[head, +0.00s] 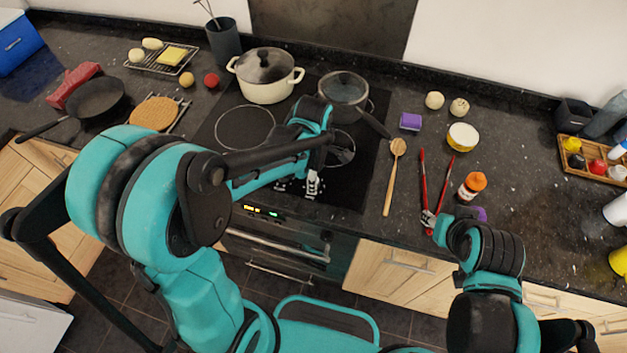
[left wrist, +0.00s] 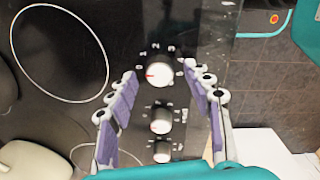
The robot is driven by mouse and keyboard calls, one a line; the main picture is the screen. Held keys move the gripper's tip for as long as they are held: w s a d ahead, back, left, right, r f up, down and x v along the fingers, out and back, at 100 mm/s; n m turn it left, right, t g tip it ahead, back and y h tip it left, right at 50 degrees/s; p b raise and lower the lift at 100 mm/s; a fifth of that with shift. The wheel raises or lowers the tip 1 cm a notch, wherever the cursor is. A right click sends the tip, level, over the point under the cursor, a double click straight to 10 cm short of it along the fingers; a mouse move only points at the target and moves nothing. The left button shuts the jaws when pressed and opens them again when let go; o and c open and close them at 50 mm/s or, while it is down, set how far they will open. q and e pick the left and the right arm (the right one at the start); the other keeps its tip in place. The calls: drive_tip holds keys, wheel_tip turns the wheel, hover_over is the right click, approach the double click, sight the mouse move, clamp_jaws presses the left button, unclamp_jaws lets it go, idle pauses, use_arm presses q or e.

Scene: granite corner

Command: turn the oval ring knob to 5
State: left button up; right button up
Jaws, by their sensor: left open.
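In the left wrist view, a large round silver knob (left wrist: 160,75) with a red pointer mark toward the left stands on the black hob panel, ringed by white marks. Two smaller knobs, a middle one (left wrist: 161,120) and a lower one (left wrist: 162,151), line up below it. I cannot tell which belongs to the oval ring. My left gripper (left wrist: 160,69) is open, its fingers on either side of the large knob, with visible gaps. In the head view my left gripper (head: 312,187) is at the hob's front edge, partly hiding the knobs. My right gripper (head: 431,219) is by red-handled tongs (head: 424,190).
A white pot (head: 265,77) and a dark lidded pan (head: 343,92) stand on the back of the hob (head: 360,185). A wooden spoon (head: 391,180) lies right of the hob. An orange-capped bottle (head: 472,186) stands close to my right gripper.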

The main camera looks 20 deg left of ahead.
use_arm(q)
drive_tip(key=shift+f, duration=0.7)
drive_tip(key=c, duration=1.2)
drive_tip(key=shift+o, duration=0.2)
